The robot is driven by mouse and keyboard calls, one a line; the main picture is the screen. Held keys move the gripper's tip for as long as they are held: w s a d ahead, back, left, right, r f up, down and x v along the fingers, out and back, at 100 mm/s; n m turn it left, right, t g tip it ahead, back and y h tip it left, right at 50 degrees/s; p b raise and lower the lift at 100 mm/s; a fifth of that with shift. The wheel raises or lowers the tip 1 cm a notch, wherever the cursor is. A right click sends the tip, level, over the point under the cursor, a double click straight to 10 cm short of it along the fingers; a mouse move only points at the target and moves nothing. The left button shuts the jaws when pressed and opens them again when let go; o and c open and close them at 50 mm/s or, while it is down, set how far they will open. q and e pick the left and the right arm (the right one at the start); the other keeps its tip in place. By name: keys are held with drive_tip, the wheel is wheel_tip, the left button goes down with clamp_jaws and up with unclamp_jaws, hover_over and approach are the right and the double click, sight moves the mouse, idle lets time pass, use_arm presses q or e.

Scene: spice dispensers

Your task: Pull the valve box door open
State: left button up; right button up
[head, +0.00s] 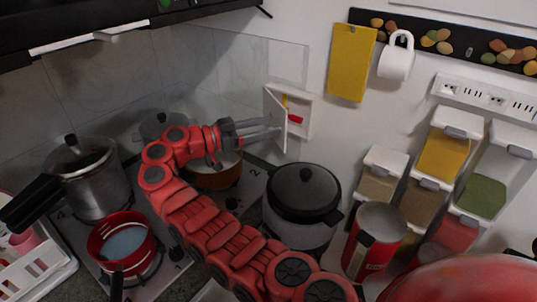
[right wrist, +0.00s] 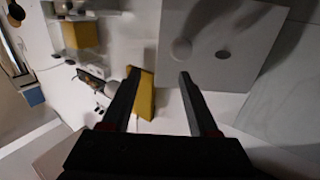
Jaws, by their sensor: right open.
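The white valve box (head: 303,108) is on the wall at the middle of the head view, with a red handle (head: 295,118) inside. Its door (head: 274,112) stands partly open, swung out toward the left. My right gripper (head: 274,126) is open, its fingertips at the door's outer side; I cannot tell whether they touch it. In the right wrist view, the open fingers (right wrist: 158,78) have nothing between them up close. A white panel with a round knob (right wrist: 215,45), likely the door, lies at their upper right. My left gripper is not in view.
A dark-lidded cooker (head: 304,192) stands under the box. A yellow board (head: 351,62) and white mug (head: 396,62) hang right of it.

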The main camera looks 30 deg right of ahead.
drive_tip(key=s+a+r+b, duration=0.1)
drive_tip(key=s+a, duration=0.4)
drive_tip(key=s, duration=0.7)
drive_tip(key=shift+s+a+r+b, duration=0.2)
drive_tip(key=shift+s+b, duration=0.15)
